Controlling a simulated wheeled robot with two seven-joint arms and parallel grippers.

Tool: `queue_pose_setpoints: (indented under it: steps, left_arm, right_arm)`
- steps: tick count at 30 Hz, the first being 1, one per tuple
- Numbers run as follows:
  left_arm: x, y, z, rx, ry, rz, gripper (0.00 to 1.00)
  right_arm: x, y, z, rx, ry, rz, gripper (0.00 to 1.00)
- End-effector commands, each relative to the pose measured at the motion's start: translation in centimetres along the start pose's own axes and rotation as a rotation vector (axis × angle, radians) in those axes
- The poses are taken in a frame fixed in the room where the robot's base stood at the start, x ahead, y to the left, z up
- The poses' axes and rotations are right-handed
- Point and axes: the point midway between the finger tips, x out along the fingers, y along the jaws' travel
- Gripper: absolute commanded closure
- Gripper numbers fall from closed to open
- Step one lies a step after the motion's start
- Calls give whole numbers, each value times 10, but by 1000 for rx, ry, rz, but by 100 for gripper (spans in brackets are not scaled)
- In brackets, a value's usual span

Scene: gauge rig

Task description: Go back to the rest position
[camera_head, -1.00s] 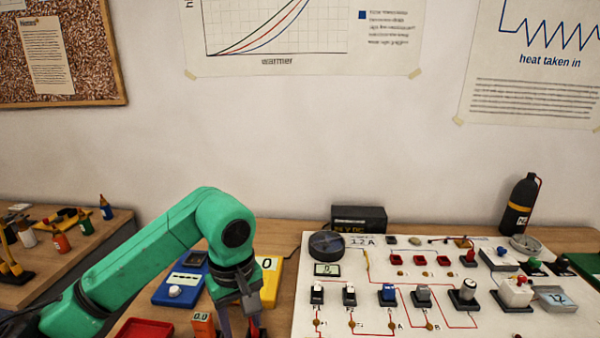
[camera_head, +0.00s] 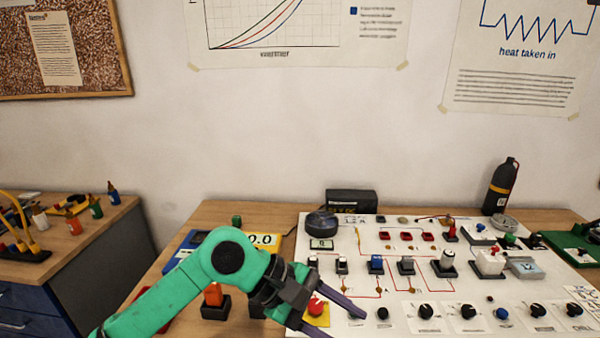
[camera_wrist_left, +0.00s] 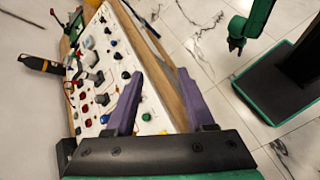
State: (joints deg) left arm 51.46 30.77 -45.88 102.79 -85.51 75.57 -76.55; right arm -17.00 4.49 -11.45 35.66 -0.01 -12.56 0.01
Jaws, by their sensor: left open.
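My left gripper (camera_head: 346,321) reaches in over the front left part of the white gauge panel (camera_head: 400,290). Its two purple fingers are apart with nothing between them. It is beside the red knob on a yellow plate (camera_head: 316,308), partly covering that plate. In the left wrist view the open fingers (camera_wrist_left: 160,100) show against the panel's edge and the floor. A green arm with a dark end (camera_wrist_left: 236,38), which looks like my right gripper, hangs at the upper right of that view; its jaws are too small to read.
The panel carries several switches, knobs and a round black dial (camera_head: 321,225). A black bottle (camera_head: 500,186) and a dark power box (camera_head: 352,202) stand at the back. A yellow meter (camera_head: 264,241) is behind my left arm. A side bench (camera_head: 80,245) stands left, across a gap.

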Motion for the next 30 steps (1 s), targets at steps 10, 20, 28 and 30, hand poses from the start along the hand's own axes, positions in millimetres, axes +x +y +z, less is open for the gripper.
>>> queue_pose_setpoints:
  steps: [10,20,28,30]
  left_arm:
    - [-162,115,32,-1240,-1320,753,46]
    - [-187,-31,-220,1908,1635,-973,46]
    - [-122,-189,-264,1406,1059,-800,46]
    - [-108,-220,-262,1310,955,-779,46]
  right_arm:
    - [0,1,4,0,-8,1,50]
    - [0,1,5,-1,-8,2,50]
    - [0,1,5,-1,-8,2,50]
    - [0,1,5,-1,-8,1,50]
